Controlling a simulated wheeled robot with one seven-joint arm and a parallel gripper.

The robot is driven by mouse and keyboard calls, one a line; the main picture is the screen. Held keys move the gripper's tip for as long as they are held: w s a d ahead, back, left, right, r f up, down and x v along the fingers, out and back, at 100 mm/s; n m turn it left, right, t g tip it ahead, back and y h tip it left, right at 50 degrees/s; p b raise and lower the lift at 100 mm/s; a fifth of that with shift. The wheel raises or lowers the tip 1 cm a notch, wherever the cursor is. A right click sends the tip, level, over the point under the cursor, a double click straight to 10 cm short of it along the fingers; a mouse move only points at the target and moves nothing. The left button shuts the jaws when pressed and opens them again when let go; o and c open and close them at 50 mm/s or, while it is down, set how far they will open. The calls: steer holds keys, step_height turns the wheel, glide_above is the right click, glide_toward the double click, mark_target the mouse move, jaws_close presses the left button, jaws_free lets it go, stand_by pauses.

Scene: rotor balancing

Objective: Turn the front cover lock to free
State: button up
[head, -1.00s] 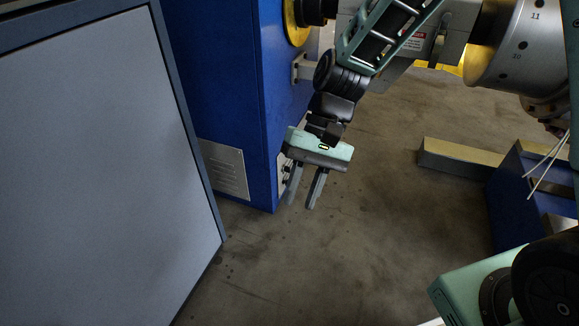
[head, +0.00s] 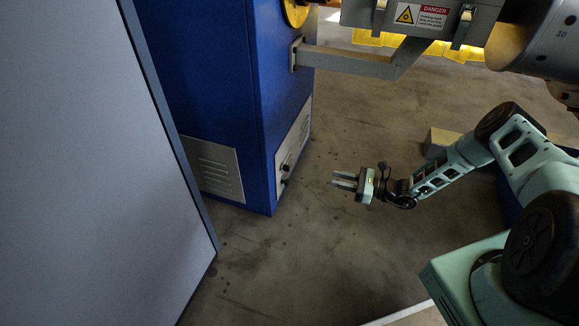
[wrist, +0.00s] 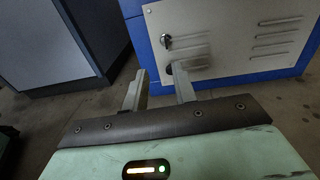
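The front cover is a light grey panel (wrist: 235,32) low on the blue cabinet. Two small fittings sit near its left edge in the wrist view: an upper one like a metal turn latch (wrist: 166,40), and a lower dark knob (wrist: 169,69) partly behind my right finger. In the head view they show as small dark knobs (head: 285,170) on the cover; which one is the lock I cannot tell for sure. My gripper (head: 335,180) is open and empty, to the right of the cover and apart from it, fingers pointing toward it. The fingertips (wrist: 160,73) show in the wrist view.
A large grey cabinet (head: 90,170) fills the left. A grey bracket arm (head: 345,62) and a box with a danger label (head: 425,15) are above my gripper. A vented plate (head: 212,168) is on the cabinet's other face. The floor (head: 300,260) between is clear.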

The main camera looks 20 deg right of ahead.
mark_target(286, 168)
steer(key=w+b+x, duration=0.1)
steer(key=b+x, duration=0.6)
steer(key=x, duration=1)
steer(key=shift+d+f+m+t, duration=0.3)
steer(key=shift+d, duration=0.05)
steer(key=shift+c, duration=0.4)
jaws_close()
